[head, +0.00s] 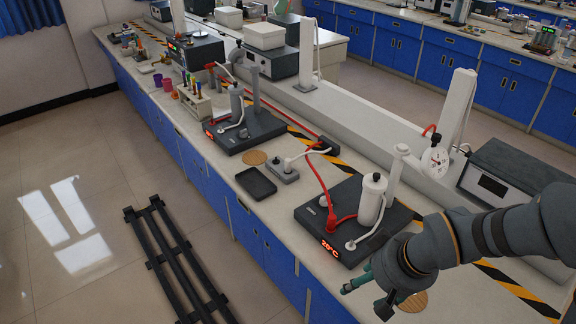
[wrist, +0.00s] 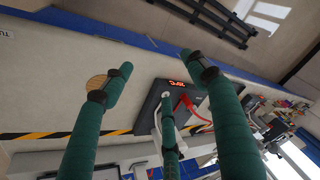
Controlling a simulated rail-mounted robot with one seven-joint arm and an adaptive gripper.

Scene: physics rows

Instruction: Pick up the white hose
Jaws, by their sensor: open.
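A white hose (head: 371,231) curves down from beside the white cylinder (head: 372,200) to a round white end on the dark heater base (head: 320,222) with the red "20°C" display. In the wrist view a white hose (wrist: 166,112) runs beside the base (wrist: 150,108), partly hidden by a green finger. My gripper (head: 366,290) is over the bench's front edge, to the lower right of the base in the head view. Its green fingers (wrist: 156,72) are spread wide and hold nothing. The hose is apart from the fingertips.
A red hose (head: 322,190) joins the same base to a valve block (head: 281,172). A black tray (head: 256,182) and cork mats lie nearby. A second heater station (head: 243,131) with hoses stands farther left. The white ledge (head: 390,145) runs behind.

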